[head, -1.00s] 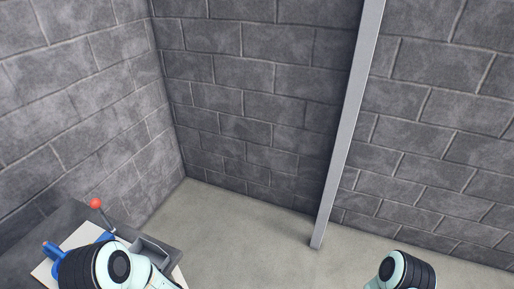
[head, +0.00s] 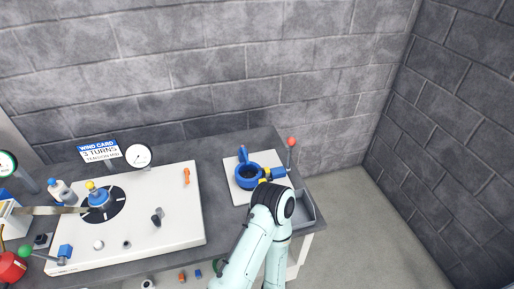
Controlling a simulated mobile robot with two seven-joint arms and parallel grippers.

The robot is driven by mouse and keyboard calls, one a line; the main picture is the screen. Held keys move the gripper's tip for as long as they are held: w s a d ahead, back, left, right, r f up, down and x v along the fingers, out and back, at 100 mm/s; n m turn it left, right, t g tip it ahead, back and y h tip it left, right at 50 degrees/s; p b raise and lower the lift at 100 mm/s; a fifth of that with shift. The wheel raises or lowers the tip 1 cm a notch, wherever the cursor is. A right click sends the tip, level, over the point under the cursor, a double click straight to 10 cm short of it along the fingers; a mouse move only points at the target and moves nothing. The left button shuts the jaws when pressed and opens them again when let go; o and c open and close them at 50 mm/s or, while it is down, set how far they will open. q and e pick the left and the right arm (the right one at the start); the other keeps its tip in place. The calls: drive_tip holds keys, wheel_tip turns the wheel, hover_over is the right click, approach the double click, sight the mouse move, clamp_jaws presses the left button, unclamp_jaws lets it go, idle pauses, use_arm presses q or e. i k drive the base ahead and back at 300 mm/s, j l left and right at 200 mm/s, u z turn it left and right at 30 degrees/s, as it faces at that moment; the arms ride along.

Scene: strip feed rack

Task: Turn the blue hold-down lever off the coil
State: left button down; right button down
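Several blue parts stand on the bench, and I cannot tell for sure which is the hold-down lever or where the coil is. A blue round part with a yellow ball (head: 98,197) sits on a black disc (head: 103,213) on the white panel (head: 170,225); a flat metal strip (head: 45,210) reaches it from the left. To the right, a blue ring-shaped holder (head: 245,181) with an upright blue tab stands on a white plate (head: 231,165), beside a small blue and yellow block (head: 279,172). My bent arm, seemingly the left, shows at bottom centre. Neither gripper is visible.
A red-ball lever (head: 291,142) stands behind the grey tray (head: 303,208). A white gauge (head: 138,156) and a wind card sign (head: 98,150) stand at the back. An orange handle (head: 186,176) and black knob (head: 157,217) are on the panel. Open floor lies right.

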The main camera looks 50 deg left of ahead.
sight(242, 147)
drive_tip(key=u, duration=1.9)
